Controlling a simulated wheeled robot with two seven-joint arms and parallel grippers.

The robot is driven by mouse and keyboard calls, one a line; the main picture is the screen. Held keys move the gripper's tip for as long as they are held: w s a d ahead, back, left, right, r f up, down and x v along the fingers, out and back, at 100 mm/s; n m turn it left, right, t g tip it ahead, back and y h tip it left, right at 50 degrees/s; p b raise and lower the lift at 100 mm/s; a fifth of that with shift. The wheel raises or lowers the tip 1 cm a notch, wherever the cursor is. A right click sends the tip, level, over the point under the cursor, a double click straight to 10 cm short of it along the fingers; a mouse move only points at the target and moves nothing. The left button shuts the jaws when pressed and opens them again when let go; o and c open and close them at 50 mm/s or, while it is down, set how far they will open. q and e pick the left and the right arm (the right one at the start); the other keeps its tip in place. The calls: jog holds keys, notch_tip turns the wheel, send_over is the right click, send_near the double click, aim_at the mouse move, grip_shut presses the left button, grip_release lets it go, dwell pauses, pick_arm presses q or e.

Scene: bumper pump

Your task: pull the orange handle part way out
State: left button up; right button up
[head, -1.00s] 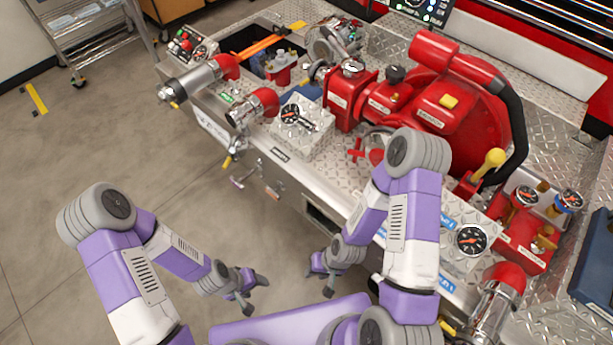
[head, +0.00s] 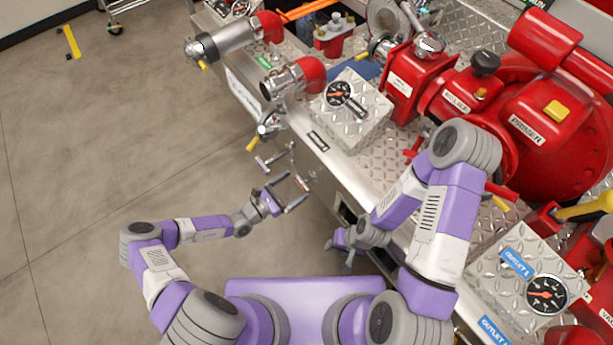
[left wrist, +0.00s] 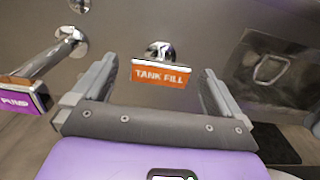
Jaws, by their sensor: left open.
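The orange handle, labelled TANK FILL (left wrist: 161,75), sticks out from the grey panel on a chrome stem in the left wrist view. My left gripper (head: 294,190) is open in front of the panel. In the left wrist view its two fingers (left wrist: 154,88) stand on either side of the orange handle, with gaps on both sides. The orange face cannot be made out in the head view. My right gripper (head: 341,254) hangs low beside the panel, its fingers spread and empty.
A purple PUMP handle (left wrist: 22,101) sticks out farther, left of the orange one; it also shows in the head view (head: 260,163). A recessed latch (left wrist: 270,68) is at the right. A yellow-handled valve (head: 264,131) juts out above.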

aim_at(300, 183)
pick_arm(q)
jog(key=b+x, duration=0.1)
jog(key=x, duration=0.5)
jog(key=shift+s+d, duration=0.1)
jog(key=shift+c, duration=0.3)
